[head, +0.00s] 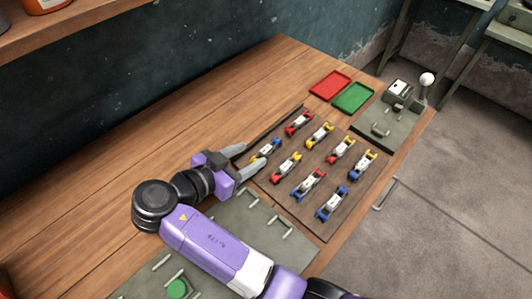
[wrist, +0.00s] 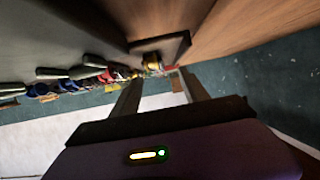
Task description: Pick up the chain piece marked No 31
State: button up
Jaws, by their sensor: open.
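Several chain pieces stand in two rows on a dark wooden board (head: 322,225). Each has a white middle and coloured ends; no number is legible, so I cannot tell which is No 31. My gripper (head: 257,154) is open at the board's left end. Its fingertips are close around or just short of a blue-and-yellow piece (head: 267,149); contact cannot be told. Nearby stand a red piece (head: 300,122), a yellow-ended piece (head: 285,167) and a blue piece (head: 332,202). In the wrist view, a yellow part (wrist: 152,58) shows beyond the open fingers (wrist: 157,88).
A red tray (head: 330,85) and a green tray (head: 353,97) lie behind the board. A pegged grey-green plate (head: 225,222) lies in front. The table's left back is clear.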

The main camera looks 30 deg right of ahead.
aim_at(264, 150)
jog(key=x, duration=0.2)
jog(key=p+x, duration=0.1)
jog(key=x, duration=0.1)
jog(key=p+x, duration=0.1)
jog(key=x, duration=0.1)
jog(key=shift+s+d, duration=0.2)
jog(key=shift+s, duration=0.1)
jog(key=shift+w+d+f, duration=0.1)
jog(key=shift+d+f, duration=0.1)
jog(key=shift+d, duration=0.1)
grip_shut()
